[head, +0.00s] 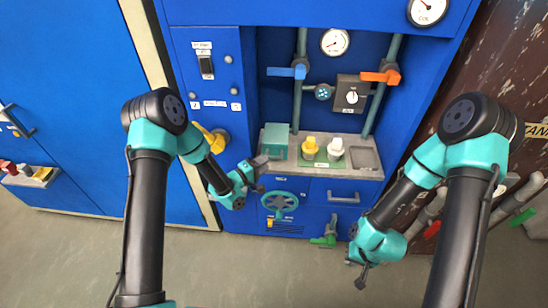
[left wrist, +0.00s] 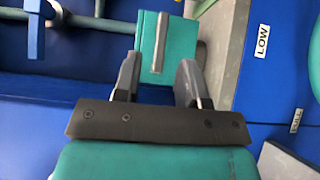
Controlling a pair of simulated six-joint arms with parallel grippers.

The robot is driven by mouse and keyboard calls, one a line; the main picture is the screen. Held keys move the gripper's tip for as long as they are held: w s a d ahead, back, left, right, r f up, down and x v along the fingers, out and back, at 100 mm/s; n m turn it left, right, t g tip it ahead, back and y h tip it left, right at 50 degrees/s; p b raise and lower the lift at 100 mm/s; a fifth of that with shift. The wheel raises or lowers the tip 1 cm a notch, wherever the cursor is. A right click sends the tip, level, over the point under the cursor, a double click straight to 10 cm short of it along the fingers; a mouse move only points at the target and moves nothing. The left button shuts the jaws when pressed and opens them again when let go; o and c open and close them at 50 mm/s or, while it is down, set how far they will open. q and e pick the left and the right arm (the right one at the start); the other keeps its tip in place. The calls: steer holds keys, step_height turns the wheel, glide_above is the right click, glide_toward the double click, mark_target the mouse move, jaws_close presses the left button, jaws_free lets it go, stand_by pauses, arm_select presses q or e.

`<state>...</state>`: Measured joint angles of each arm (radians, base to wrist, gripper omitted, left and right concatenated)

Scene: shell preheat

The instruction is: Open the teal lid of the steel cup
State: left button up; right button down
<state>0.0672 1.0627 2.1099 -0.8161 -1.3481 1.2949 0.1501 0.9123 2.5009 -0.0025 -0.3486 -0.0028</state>
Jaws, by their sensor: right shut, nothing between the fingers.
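The teal lid (head: 276,134) is a square block at the left end of the grey worktop in the head view. It also shows in the left wrist view (left wrist: 152,46), with a grey bar across its face. The steel cup's body cannot be made out clearly. My left gripper (head: 260,174) is just in front of and below the lid. In the left wrist view its two fingers (left wrist: 157,78) are apart, with the lid beyond their tips and nothing clearly gripped. My right gripper (head: 362,278) is shut and empty, low at the right, away from the lid.
A yellow knob (head: 310,146) and a white knob (head: 336,147) stand on the worktop. Blue (head: 288,72) and orange (head: 381,77) valve handles are on pipes behind. A teal handwheel (head: 279,201) and a drawer handle (head: 343,197) are below. Open floor lies in front.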

mark_target(272, 158)
arm_select(q)
steer(key=x, duration=0.5)
steer(key=shift+w+d, duration=0.25)
steer(key=shift+d, duration=0.05)
steer(key=shift+c, duration=0.2)
jaws_close()
